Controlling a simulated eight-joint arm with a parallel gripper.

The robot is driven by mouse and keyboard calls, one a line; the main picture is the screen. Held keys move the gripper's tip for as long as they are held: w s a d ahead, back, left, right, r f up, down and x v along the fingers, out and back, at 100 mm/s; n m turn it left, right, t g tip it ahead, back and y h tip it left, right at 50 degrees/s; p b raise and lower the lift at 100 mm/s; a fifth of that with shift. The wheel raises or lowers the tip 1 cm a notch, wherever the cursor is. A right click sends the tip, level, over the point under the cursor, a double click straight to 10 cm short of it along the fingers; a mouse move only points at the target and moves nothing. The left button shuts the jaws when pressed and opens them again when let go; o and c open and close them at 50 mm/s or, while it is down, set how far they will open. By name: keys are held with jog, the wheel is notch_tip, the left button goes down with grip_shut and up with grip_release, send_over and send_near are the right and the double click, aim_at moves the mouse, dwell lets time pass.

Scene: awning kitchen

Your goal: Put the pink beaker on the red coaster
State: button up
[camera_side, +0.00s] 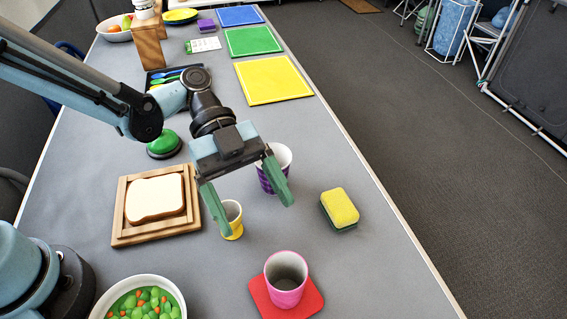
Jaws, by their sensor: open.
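The pink beaker (286,284) stands upright on the red coaster (313,301) near the front of the table. The coaster's edges show around its base. My gripper (258,215) is open and empty, with its green fingers apart. It hangs above the table, behind and a little left of the beaker, clear of it. In the picture its fingers overlap the yellow cup (234,229) and the purple cup (268,183); I cannot tell the exact distance to them.
A yellow and green sponge (340,208) lies right of the gripper. A bread slice (155,198) on a wooden board (128,234) lies left. A white bowl of vegetables (177,290) is at the front left. Coloured mats, including a yellow one (272,80), lie further back.

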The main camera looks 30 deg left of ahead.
jog(key=w+a+r+n+t+y, duration=0.1)
jog(key=a+n+t+y, duration=0.4)
jog(key=a+n, duration=0.7)
jog(key=w+a+r+n+t+y, duration=0.1)
jog(key=w+a+n+t+y, duration=0.1)
jog(key=a+n+t+y, duration=0.4)
jog(key=a+n+t, duration=0.2)
jog(key=a+n, duration=0.3)
jog(key=a, duration=0.2)
jog(key=shift+w+r+n+t, duration=0.2)
jog(key=shift+r+n+t, duration=0.1)
jog(key=shift+n, duration=0.1)
